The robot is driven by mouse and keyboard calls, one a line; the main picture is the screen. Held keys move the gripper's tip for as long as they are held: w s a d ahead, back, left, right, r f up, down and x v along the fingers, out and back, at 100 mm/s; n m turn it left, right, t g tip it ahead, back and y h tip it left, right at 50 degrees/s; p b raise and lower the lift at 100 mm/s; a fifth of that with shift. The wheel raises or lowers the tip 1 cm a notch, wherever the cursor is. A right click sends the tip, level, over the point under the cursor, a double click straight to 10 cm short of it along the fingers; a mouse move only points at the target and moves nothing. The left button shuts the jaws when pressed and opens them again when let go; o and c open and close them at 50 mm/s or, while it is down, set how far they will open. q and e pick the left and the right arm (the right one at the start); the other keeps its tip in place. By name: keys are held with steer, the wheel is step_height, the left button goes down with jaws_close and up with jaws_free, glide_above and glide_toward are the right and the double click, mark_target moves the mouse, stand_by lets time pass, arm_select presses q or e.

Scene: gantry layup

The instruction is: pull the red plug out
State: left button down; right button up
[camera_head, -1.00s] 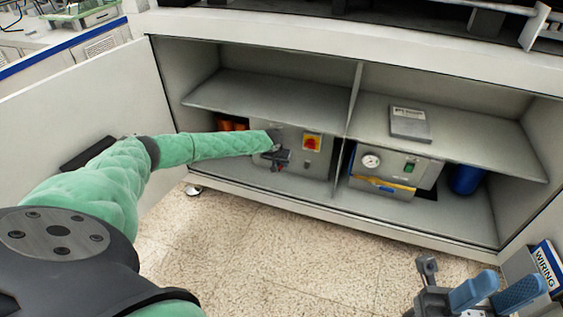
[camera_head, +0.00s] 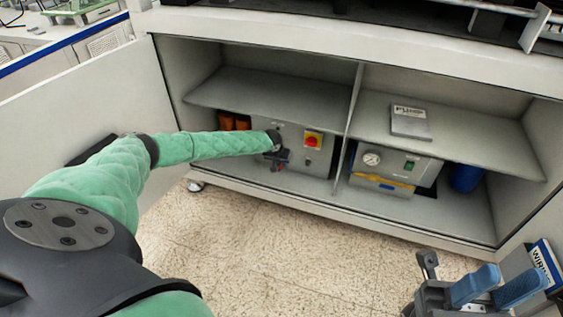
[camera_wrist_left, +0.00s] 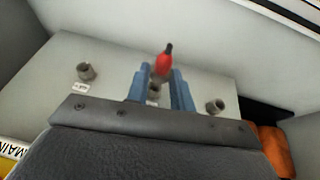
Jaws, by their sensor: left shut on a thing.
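The red plug (camera_wrist_left: 163,62) is between the blue fingertips of my left gripper (camera_wrist_left: 162,82) in the left wrist view, its dark tip pointing up in the picture. The fingers are shut on it. A grey socket (camera_wrist_left: 154,93) shows just below it between the fingers; I cannot tell whether the two touch. In the head view my left gripper (camera_head: 279,158) is at the front of a grey control box (camera_head: 318,161) in the lower left cabinet bay, and the plug cannot be made out there.
The box carries a red and yellow switch (camera_head: 313,140). Two more sockets (camera_wrist_left: 86,71) (camera_wrist_left: 215,107) flank the middle one. Orange objects (camera_head: 234,122) stand left of the box. A divider (camera_head: 347,140) and a shelf (camera_head: 270,95) bound the bay. The open door (camera_head: 90,95) is at left.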

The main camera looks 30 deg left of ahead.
stand_by(0.4)
arm_select(q)
steer(key=shift+s+d+r+p, duration=0.1)
steer(key=shift+s+d+p, duration=0.05)
steer(key=shift+s+p, duration=0.65)
steer(key=shift+s+d+p, duration=0.15)
steer(key=shift+s+p, duration=0.35)
steer(key=shift+p, duration=0.45)
steer(key=shift+s+d+p, duration=0.15)
steer(key=shift+s+p, duration=0.3)
